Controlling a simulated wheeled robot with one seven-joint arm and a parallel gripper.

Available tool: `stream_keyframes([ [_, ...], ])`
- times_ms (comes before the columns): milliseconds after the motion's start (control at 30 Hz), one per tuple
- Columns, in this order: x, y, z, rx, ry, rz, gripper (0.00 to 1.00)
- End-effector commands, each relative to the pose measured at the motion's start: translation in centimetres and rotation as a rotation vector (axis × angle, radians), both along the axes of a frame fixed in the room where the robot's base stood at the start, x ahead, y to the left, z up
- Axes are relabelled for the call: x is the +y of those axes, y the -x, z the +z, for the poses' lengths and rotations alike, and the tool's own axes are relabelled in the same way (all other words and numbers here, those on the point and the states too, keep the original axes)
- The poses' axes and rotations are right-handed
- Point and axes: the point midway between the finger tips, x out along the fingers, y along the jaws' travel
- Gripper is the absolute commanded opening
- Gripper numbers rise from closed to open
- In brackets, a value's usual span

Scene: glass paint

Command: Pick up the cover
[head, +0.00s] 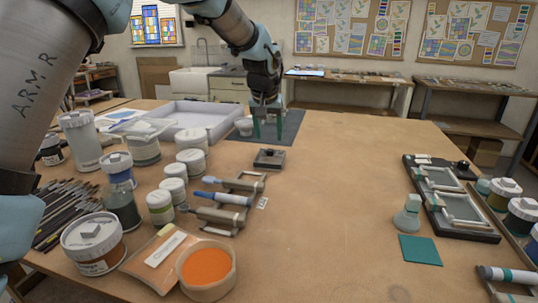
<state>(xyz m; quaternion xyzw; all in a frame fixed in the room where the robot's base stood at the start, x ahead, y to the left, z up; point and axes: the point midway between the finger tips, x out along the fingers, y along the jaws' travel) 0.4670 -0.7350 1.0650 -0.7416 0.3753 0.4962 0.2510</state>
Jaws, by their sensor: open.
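A small white pot (244,127) stands on the mat, just left of the fingers.
Brush rests (217,215) with blue-handled tools, white-lidded jars (191,163) and a bowl of orange powder (206,268) crowd the left. A grey tray (199,117) lies behind. A black rack (450,203), a flask (407,215) and a teal square (420,250) are right. The table's middle is clear.

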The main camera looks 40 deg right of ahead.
Motion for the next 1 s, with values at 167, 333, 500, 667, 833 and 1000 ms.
stream_keyframes([
  [167, -0.3, -0.3, -1.0, 0.0, -0.001, 0.0, 0.62],
  [333, -0.8, -0.7, -3.1, 0.001, -0.004, -0.001, 0.62],
  [500, -1.4, -1.1, -5.1, 0.001, 0.0, -0.001, 0.62],
  [667, -1.6, -1.2, -5.5, 0.0, 0.003, -0.001, 0.62],
  [833, -1.6, -1.2, -5.5, 0.0, 0.003, -0.001, 0.58],
  [1000, -1.6, -1.2, -5.5, 0.0, 0.003, -0.001, 0.39],
])
